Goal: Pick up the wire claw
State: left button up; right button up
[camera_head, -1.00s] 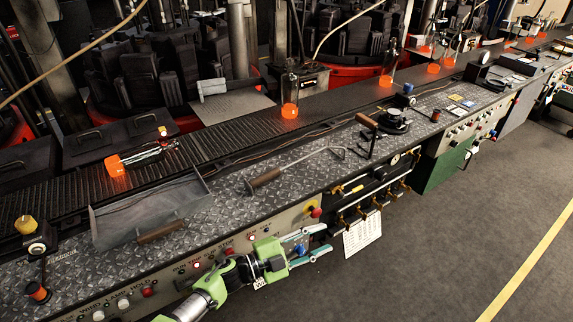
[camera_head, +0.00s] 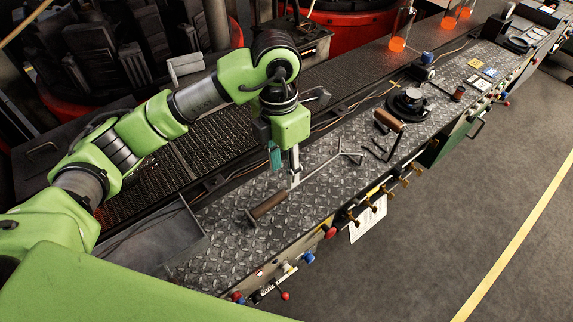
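The wire claw (camera_head: 320,168) lies on the diamond-plate bench top, a long thin rod with a brown wooden handle (camera_head: 268,205) at its lower left and a bent wire end at its upper right. My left gripper (camera_head: 285,171) points down over the rod, just above the handle end. Its two fingers show apart, one teal and one grey, with nothing seen between them. The grey finger overlaps the rod in the picture; I cannot tell whether it touches. My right gripper is not in view.
A grey metal tray (camera_head: 158,240) lies left of the handle. Another wooden-handled tool (camera_head: 388,121) and a dark round fixture (camera_head: 408,102) stand farther right on the bench. Glowing orange glass bottles (camera_head: 398,44) stand on the conveyor behind. Knobs and valves line the front edge.

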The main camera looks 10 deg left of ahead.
aim_at(280, 195)
pick_arm(q)
jog(key=f, duration=0.1)
jog(key=a+f+p, duration=0.1)
jog(key=shift+f+y, duration=0.3)
jog(key=shift+f, duration=0.1)
notch_tip(280, 195, down, 4)
jog(key=shift+w+f+p, duration=0.1)
jog(key=shift+p, duration=0.65)
jog(key=shift+w+f, duration=0.1)
jog(key=shift+f, duration=0.1)
jog(key=f+p, duration=0.1)
jog(key=f, duration=0.1)
jog(key=f+p, duration=0.2)
jog(key=shift+s+f, duration=0.2)
jog(key=shift+f, duration=0.1)
jog(key=shift+a+f, duration=0.1)
jog(key=shift+f, duration=0.15)
jog(key=shift+w+f, duration=0.1)
jog(key=shift+f, duration=0.05)
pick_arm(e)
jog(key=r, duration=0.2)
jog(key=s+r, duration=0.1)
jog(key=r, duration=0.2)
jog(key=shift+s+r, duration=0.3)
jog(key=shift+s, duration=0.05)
